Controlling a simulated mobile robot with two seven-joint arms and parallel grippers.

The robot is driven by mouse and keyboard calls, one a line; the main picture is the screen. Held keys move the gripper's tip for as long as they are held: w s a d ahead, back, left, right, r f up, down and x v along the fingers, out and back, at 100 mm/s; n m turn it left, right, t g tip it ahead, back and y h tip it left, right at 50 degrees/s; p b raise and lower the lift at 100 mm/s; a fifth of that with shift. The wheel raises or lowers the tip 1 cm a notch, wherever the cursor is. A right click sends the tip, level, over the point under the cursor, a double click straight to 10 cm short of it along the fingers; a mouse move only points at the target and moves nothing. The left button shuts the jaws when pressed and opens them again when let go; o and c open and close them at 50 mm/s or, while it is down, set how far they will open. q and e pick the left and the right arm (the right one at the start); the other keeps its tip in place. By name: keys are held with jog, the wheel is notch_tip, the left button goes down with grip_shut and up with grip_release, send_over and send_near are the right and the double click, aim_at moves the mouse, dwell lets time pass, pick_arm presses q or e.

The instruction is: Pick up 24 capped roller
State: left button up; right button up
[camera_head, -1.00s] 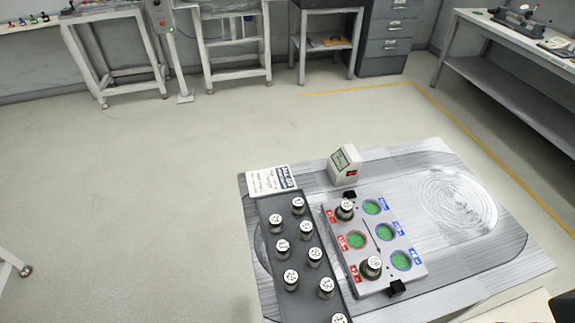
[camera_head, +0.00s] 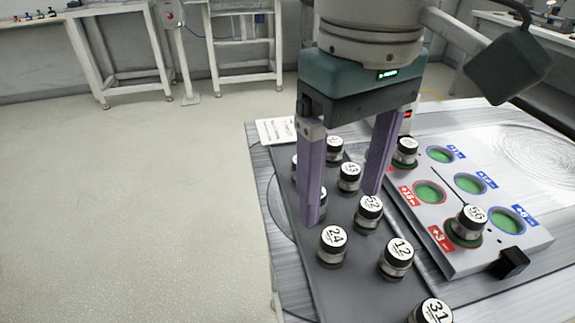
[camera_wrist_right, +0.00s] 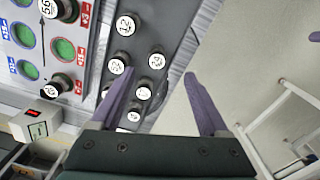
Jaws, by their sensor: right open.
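The roller marked 24 (camera_head: 333,246) stands upright on the dark grey tray (camera_head: 300,262), with a white numbered cap. In the right wrist view, the roller 24 (camera_wrist_right: 157,61) appears just beyond the space between the fingertips. My right gripper (camera_head: 341,206) is open, with its two purple fingers pointing down, behind roller 24 in the head view. Nothing is seen held between the fingers. The fingers partly hide some rollers farther back. My left gripper is not in view.
Roller 12 (camera_head: 397,258) stands to the right of 24, and roller 52 (camera_head: 369,213) behind it. Roller 31 (camera_head: 432,312) is nearest. A panel with green sockets (camera_head: 453,260) lies right of the tray, with roller 56 (camera_head: 470,222) on it. Floor is clear on the left.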

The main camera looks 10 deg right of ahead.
aim_at(335, 236)
notch_tip(335, 236, down, 4)
jog(key=shift+r, duration=0.2)
jog(key=f, duration=0.1)
jog(key=f+b, duration=0.1)
jog(key=f, duration=0.3)
jog(key=shift+w+d+f+b, duration=0.15)
jog(key=shift+w+b, duration=0.1)
jog(key=shift+b, duration=0.1)
grip_shut()
